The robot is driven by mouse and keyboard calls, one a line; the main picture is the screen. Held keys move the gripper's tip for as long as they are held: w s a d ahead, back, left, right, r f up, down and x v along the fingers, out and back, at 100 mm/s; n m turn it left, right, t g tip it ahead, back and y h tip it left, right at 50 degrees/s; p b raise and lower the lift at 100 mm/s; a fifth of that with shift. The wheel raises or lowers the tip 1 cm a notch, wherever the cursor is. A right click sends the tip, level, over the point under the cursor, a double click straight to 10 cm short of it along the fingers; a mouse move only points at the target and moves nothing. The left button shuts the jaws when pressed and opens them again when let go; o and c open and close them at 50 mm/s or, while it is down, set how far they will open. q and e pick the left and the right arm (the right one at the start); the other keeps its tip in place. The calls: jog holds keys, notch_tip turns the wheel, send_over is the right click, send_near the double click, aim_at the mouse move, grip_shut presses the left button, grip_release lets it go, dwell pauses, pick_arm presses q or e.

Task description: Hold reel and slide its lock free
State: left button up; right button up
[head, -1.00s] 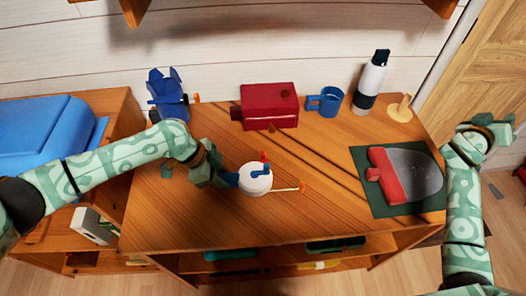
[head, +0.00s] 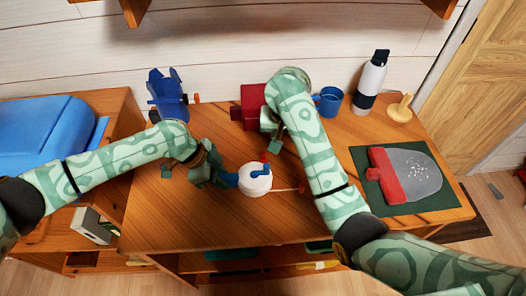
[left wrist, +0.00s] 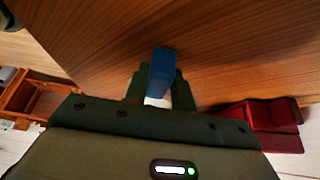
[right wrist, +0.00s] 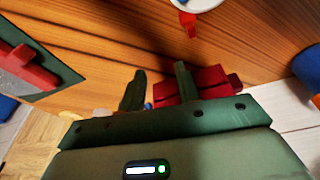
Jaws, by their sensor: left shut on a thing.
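The reel (head: 255,186) is a white round body with a blue piece on top, above the desk's middle. Its red lock tab (head: 265,157) stands at the far edge. A thin pale rod with a red end (head: 300,190) sticks out to the right. My left gripper (head: 223,179) is shut on the reel's blue grip, which shows between its fingers in the left wrist view (left wrist: 162,70). My right gripper (head: 272,143) is open and empty, just beyond the lock. In the right wrist view the fingers (right wrist: 160,88) are apart, with the red tab (right wrist: 187,22) at the top edge.
A red box (head: 253,97), a blue mug (head: 328,100), a bottle (head: 371,80) and a pale wooden stand (head: 400,106) line the back. A blue object (head: 167,93) stands back left. A dark green mat (head: 440,200) with a red-handled scraper lies right.

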jog(key=n, duration=0.2)
send_near(263, 154)
jog(key=shift+g+y, duration=0.3)
jog(key=shift+g, duration=0.1)
jog(key=f, duration=0.3)
jog(key=w+f, duration=0.1)
jog(key=f, duration=0.2)
jog(key=w+f, duration=0.1)
jog(key=f, duration=0.2)
jog(key=shift+w+d, duration=0.25)
grip_shut()
